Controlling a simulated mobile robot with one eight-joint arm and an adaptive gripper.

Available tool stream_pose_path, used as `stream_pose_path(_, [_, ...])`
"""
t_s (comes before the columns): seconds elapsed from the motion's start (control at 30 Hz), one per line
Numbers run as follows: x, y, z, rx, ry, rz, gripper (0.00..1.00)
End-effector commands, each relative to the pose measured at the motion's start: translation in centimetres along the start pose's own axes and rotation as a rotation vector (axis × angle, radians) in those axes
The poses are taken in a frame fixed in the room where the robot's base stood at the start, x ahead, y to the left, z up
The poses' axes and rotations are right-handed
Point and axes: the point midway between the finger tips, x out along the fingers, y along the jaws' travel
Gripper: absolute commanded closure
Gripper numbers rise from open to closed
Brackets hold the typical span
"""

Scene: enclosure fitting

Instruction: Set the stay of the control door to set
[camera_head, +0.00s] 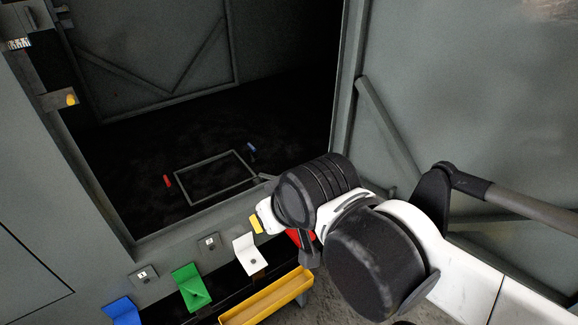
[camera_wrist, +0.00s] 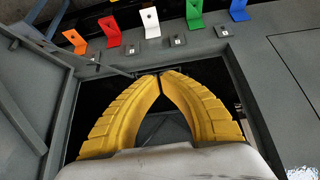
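The control door (camera_head: 465,110) stands open at the right of the grey enclosure; it likely is the grey panel at the left of the wrist view (camera_wrist: 32,90). A thin grey bar, perhaps the stay (camera_wrist: 112,68), runs from the door side toward the opening's edge in the wrist view. A short end of a similar bar (camera_head: 268,178) shows beside my wrist in the head view. My gripper (camera_wrist: 160,76) has its yellow fingertips together near that edge, with only a thin dark gap. I cannot see anything held. My arm hides much of the gripper in the head view.
Coloured tabs, including green (camera_head: 192,287), white (camera_head: 249,255) and blue (camera_head: 122,311), line the front below the opening. A yellow tray (camera_head: 268,299) sits below them. A rectangular frame (camera_head: 216,178) lies inside the dark enclosure. A diagonal brace (camera_head: 388,135) crosses the door.

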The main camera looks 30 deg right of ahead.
Motion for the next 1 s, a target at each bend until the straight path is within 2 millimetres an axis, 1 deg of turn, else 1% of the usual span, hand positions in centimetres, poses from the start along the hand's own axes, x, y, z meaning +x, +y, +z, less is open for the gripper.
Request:
stream_pose_path(0.07, [0.3,0.7,-1.1,-0.069,-0.013,0.011,1.00])
stream_pose_path(0.17, [1.3,2.3,-3.2,-0.239,-0.048,0.030,1.00])
stream_pose_path(0.27, [3.2,4.6,-5.6,-0.465,-0.100,0.044,1.00])
stream_pose_path(0.37, [5.7,7.3,-7.5,-0.700,-0.160,0.043,1.00])
stream_pose_path(0.4, [6.8,8.5,-8.1,-0.792,-0.185,0.038,1.00])
stream_pose_path(0.47, [8.7,10.2,-8.8,-0.931,-0.221,0.024,1.00])
stream_pose_path(0.53, [11.1,12.5,-9.3,-1.091,-0.264,0.000,1.00])
stream_pose_path(0.63, [14.7,15.8,-9.5,-1.318,-0.322,-0.047,1.00])
stream_pose_path(0.73, [18.6,19.2,-8.8,-1.541,-0.372,-0.113,1.00])
stream_pose_path(0.83, [22.5,22.5,-7.3,-1.753,-0.412,-0.195,1.00])
stream_pose_path(0.9, [25.0,24.6,-5.8,-1.887,-0.431,-0.254,1.00])
stream_pose_path(1.0, [27.9,26.8,-3.9,-2.039,-0.445,-0.331,1.00])
